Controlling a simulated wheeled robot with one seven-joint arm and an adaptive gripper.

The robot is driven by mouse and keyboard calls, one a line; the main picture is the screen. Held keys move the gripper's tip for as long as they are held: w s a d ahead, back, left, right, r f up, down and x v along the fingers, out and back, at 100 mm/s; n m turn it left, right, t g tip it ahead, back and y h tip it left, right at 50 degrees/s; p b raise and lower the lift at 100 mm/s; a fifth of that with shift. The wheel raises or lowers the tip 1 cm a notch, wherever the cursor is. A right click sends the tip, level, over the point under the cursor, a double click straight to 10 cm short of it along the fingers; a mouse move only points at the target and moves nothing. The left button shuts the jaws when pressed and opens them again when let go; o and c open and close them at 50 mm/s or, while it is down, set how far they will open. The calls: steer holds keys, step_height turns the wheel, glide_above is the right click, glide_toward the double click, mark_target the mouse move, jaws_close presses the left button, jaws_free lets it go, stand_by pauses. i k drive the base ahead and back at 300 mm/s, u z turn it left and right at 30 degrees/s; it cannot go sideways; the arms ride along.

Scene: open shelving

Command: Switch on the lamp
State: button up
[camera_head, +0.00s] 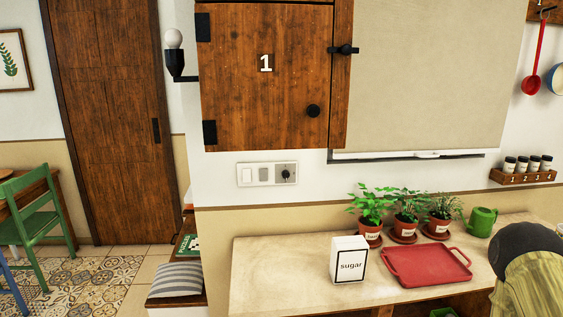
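The lamp (174,39) is a round bulb on a black wall bracket, left of the wooden cabinet. The bulb looks pale, and I see no clear glow from it. A white wall plate (254,183) sits below the cabinet. It has a pale rocker switch (264,174) in the middle and a round dark dial (286,174) at its right end. Nothing touches the plate. My gripper is not in view.
A dark rounded shape with an olive part covers the lower right corner. The wall around the plate is clear.

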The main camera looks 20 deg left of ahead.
mark_target(246, 172)
steer(key=z, duration=1.9)
steer(key=k, duration=1.15)
steer(key=u, duration=2.05)
steer(key=i, duration=0.3)
steer(key=u, duration=0.05)
